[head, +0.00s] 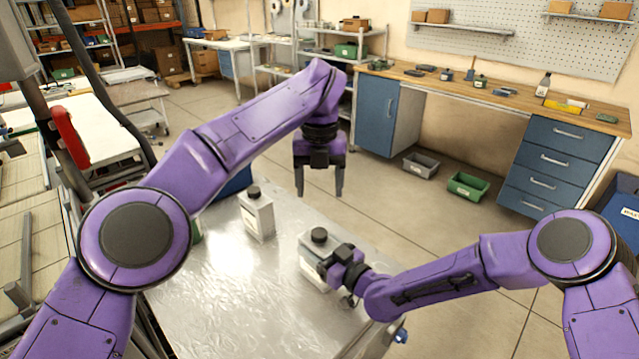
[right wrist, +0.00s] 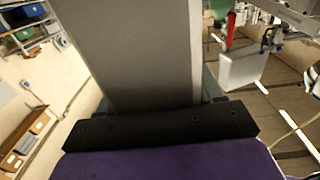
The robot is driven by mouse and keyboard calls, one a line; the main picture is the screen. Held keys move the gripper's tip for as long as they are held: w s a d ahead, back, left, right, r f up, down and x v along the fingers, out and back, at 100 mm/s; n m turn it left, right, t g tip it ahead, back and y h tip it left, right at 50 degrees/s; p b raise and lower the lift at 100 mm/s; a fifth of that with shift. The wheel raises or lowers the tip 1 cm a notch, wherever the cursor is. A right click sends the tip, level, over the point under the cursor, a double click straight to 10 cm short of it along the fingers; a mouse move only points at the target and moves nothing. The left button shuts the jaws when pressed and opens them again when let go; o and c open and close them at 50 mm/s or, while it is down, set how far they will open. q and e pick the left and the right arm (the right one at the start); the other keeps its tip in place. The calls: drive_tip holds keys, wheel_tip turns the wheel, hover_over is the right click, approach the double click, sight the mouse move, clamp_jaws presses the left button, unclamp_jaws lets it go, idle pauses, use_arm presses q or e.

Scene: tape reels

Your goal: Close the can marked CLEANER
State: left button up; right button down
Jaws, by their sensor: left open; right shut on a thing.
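A grey rectangular can (head: 312,262) with a black cap (head: 319,235) on top stands upright at the right part of the metal-topped table (head: 215,310). My right gripper (head: 332,268) is shut on this can from its right side. The can's grey side (right wrist: 130,50) fills the middle of the right wrist view. A second grey can (head: 257,217) with a black cap (head: 253,192) stands behind it to the left. No CLEANER marking is readable on either can.
Something green (head: 197,232) shows partly behind my left arm at the table's left. A workbench (head: 470,85) with small items and blue drawers stands at the back right. Grey and green bins (head: 468,186) lie on the floor. The table's front left is clear.

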drive_tip(key=shift+c, duration=0.4)
unclamp_jaws()
drive_tip(key=b+v, duration=0.3)
drive_tip(key=v, duration=0.7)
drive_tip(key=shift+s+d, duration=0.2)
drive_tip(key=shift+d, duration=0.05)
